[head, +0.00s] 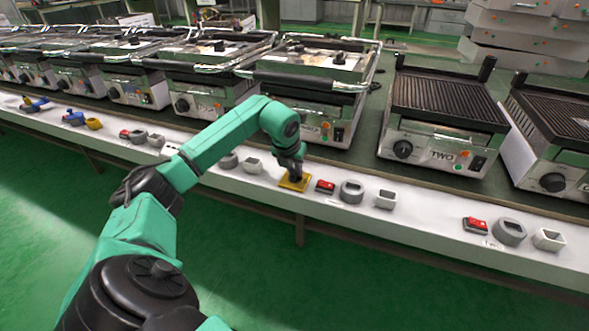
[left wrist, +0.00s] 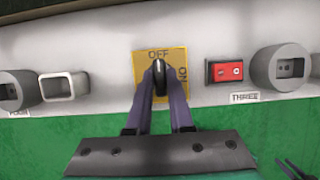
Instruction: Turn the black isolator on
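The black isolator is a dark knob (left wrist: 158,72) on a yellow square plate (left wrist: 142,62) on the white panel front. The plate reads OFF at the top and ON, turned sideways, at the right. The knob stands upright, in line with OFF. In the head view the yellow plate (head: 294,184) sits under my left gripper (head: 295,176). In the left wrist view the two fingers of my left gripper (left wrist: 159,86) lie on both sides of the knob, close against it. Their exact contact is partly hidden.
Right of the plate are a red switch (head: 325,187) and a grey round socket (head: 351,191). The red switch (left wrist: 224,71) is near the fingers in the left wrist view. A square white socket (left wrist: 64,87) is on the left. Grills (head: 440,120) stand on the bench behind.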

